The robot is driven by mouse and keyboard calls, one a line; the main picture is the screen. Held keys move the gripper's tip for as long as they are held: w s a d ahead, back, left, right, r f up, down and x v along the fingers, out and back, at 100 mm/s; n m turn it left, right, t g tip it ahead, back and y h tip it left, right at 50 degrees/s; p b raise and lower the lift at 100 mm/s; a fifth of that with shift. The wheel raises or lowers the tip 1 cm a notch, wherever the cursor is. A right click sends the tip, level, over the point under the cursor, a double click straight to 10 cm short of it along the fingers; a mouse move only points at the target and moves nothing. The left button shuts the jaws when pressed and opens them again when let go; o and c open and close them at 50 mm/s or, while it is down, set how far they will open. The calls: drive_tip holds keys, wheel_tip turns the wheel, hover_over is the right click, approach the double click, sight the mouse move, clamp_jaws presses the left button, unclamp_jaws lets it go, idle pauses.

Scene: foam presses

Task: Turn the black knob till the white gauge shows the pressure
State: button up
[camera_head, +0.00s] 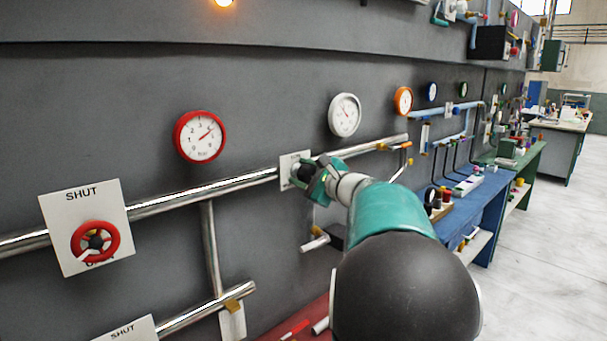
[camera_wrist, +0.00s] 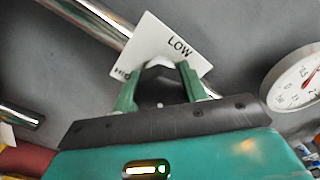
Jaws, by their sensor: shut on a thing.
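My gripper (camera_head: 318,178) is at the wall pipe, in front of a small white plate (camera_head: 286,163), and is shut on the black knob (camera_head: 300,172). In the wrist view the two green fingers (camera_wrist: 160,90) stand on either side of the dark knob, which is largely hidden. The plate shows there too (camera_wrist: 172,38), with "LOW" at one edge and a partly covered word at the other. The white gauge (camera_head: 345,115) hangs on the wall above my gripper. It also shows at the right edge of the wrist view (camera_wrist: 298,82). Its reading is too small to tell.
A red gauge (camera_head: 200,137) and a red knob (camera_head: 95,241) on a "SHUT" plate are to the left. An orange gauge (camera_head: 403,100) is to the right. A steel pipe (camera_head: 220,189) runs along the wall. A blue bench (camera_head: 470,203) stands at the right, with open floor beyond.

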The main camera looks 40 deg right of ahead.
drive_tip(key=shift+m, duration=0.7)
drive_tip(key=o, duration=1)
drive_tip(key=shift+s, duration=0.1)
drive_tip(key=s, duration=1.3)
drive_tip(key=shift+s+d, duration=0.25)
drive_tip(key=shift+s, duration=0.05)
